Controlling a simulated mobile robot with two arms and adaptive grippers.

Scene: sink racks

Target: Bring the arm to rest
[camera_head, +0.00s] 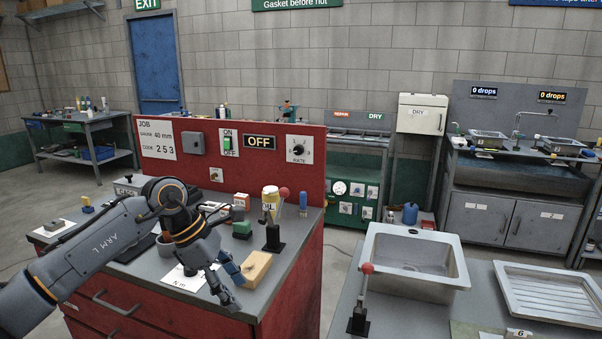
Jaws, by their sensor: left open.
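My left arm comes in from the lower left and reaches over a grey-topped red workbench (290,238). My left gripper (230,284) is open and points down and to the right above the bench top, near its front edge. I see nothing between its fingers. A tan block (258,268) lies just right of the fingers; I cannot tell whether they touch. A white paper marked "N m" (186,280) lies below the gripper, partly hidden by it. My right gripper is not in view.
A red panel (315,165) rises at the bench's back. At right are a steel sink (415,240) and another red-knobbed lever (360,312).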

